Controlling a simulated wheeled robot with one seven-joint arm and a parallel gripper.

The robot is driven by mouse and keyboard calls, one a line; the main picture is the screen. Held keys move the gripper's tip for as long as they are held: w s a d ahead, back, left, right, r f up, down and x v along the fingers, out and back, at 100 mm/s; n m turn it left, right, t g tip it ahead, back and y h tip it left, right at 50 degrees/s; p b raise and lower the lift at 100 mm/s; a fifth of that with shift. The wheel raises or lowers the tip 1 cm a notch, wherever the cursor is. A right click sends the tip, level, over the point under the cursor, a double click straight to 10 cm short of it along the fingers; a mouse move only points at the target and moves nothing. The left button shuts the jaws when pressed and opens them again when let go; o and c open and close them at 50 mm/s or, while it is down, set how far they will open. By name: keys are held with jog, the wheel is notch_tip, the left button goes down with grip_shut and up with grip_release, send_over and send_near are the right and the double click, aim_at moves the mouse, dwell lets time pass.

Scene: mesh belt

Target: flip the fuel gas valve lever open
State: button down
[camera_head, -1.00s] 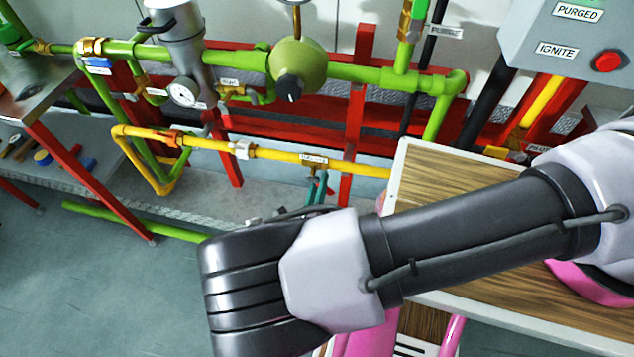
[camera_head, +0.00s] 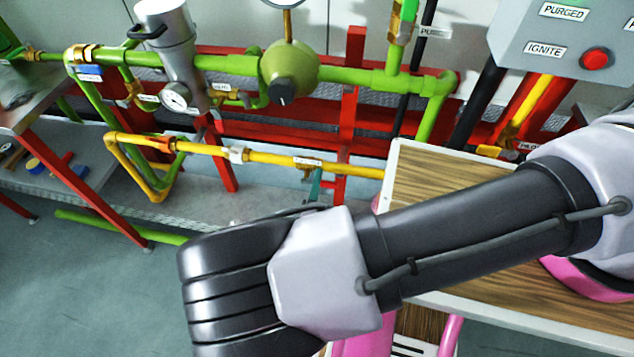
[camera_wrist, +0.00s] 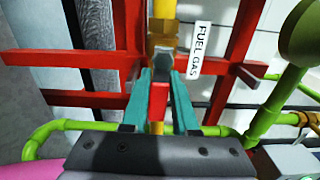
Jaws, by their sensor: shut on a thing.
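The fuel gas valve (camera_wrist: 163,42) is a brass body on the yellow pipe, beside a white FUEL GAS label (camera_wrist: 201,48). In the head view its brass part (camera_head: 304,166) shows just beyond my forearm. My gripper (camera_wrist: 163,74) has teal fingers, shut on the valve lever (camera_wrist: 162,60), whose grey end shows at the fingertips. A red piece between the fingers may be the lever's handle or the frame behind; I cannot tell. In the head view only a bit of teal finger (camera_head: 315,185) shows; my wrist hides the rest.
The red frame (camera_wrist: 245,45) stands around the valve. Green pipes (camera_wrist: 265,120) run at the right and below in the wrist view. A wood-topped bench (camera_head: 440,185) lies under my forearm. A grey control box (camera_head: 560,45) hangs at upper right.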

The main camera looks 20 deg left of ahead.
jog(key=shift+n, duration=0.3)
jog(key=c, duration=0.7)
grip_release()
